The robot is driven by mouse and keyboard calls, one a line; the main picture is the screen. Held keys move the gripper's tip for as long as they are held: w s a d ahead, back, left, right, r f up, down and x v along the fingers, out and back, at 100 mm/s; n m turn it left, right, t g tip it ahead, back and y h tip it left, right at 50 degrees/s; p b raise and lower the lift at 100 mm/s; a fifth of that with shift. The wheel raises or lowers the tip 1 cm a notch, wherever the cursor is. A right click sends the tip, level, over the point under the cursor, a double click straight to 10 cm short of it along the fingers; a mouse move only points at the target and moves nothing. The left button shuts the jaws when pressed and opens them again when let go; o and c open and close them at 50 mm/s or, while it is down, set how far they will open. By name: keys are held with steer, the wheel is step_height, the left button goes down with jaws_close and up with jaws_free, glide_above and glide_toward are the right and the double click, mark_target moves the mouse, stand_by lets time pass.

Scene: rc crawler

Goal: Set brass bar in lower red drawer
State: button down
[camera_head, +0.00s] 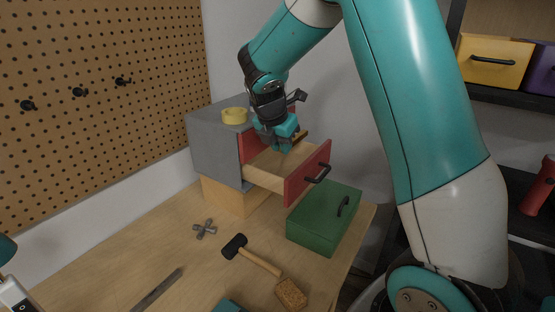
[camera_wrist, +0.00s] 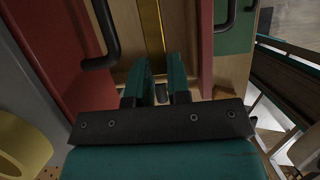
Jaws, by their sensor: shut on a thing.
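The lower red drawer (camera_head: 307,176) is pulled out of the grey cabinet (camera_head: 214,150), and its pale wooden inside shows. In the wrist view its red front (camera_wrist: 206,45) is on the right. My gripper (camera_head: 287,146) is above the open drawer, pointing down. It is shut on the brass bar (camera_head: 300,136), which sticks out past the fingers. In the wrist view the bar (camera_wrist: 152,30) runs away from between my fingertips (camera_wrist: 155,95), over the drawer's inside. The bar's near end is hidden by the fingers.
The closed upper red drawer front (camera_wrist: 45,40) with a black handle is close beside my gripper. A yellow ring (camera_head: 234,116) lies on the cabinet. A green box (camera_head: 323,218) stands in front of the drawer. A hammer (camera_head: 254,255) and a brush-like block (camera_head: 291,294) lie on the bench.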

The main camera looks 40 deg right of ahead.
steer(key=f, duration=0.1)
steer(key=w+f, duration=0.1)
steer(key=f, duration=0.1)
steer(key=shift+a+f+p, duration=0.1)
steer(key=shift+a+p, duration=0.05)
steer(key=shift+p, duration=0.2)
step_height(320, 180, down, 2)
steer(key=shift+f+p, duration=0.2)
steer(key=shift+p, duration=0.3)
steer(key=shift+w+f+p, duration=0.15)
steer(key=shift+f+p, duration=0.3)
steer(key=shift+f, duration=0.25)
steer(key=shift+a+f, duration=0.1)
steer(key=shift+f, duration=0.05)
steer(key=shift+f, duration=0.45)
steer(key=c, duration=1.1)
jaws_free()
steer(key=shift+r, duration=0.1)
